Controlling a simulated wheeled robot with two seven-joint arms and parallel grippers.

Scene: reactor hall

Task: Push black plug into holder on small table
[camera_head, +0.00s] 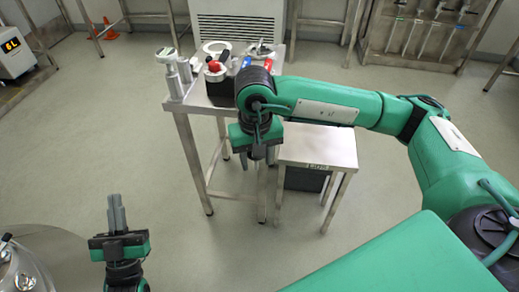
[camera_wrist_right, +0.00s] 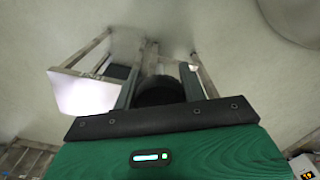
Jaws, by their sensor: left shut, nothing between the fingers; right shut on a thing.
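My right gripper (camera_head: 258,158) points down at the left edge of the small table (camera_head: 330,150), above the floor or table edge; its height is hard to tell. In the right wrist view its two fingers (camera_wrist_right: 160,88) are shut on the black plug (camera_wrist_right: 158,94), a dark round piece. The small table's pale top (camera_wrist_right: 82,94) shows to the left there. No holder can be made out on the visible tabletop; the arm covers part of it. My left gripper (camera_head: 117,212) is shut and empty, pointing up at lower left, far from the tables.
A taller metal table (camera_head: 195,103) stands behind, bearing a pale instrument (camera_head: 168,58), a red knob (camera_head: 213,66) on a dark block and other items. A dark box (camera_head: 303,178) sits under the small table. A rounded metal vessel (camera_head: 45,258) is at lower left. Middle floor is clear.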

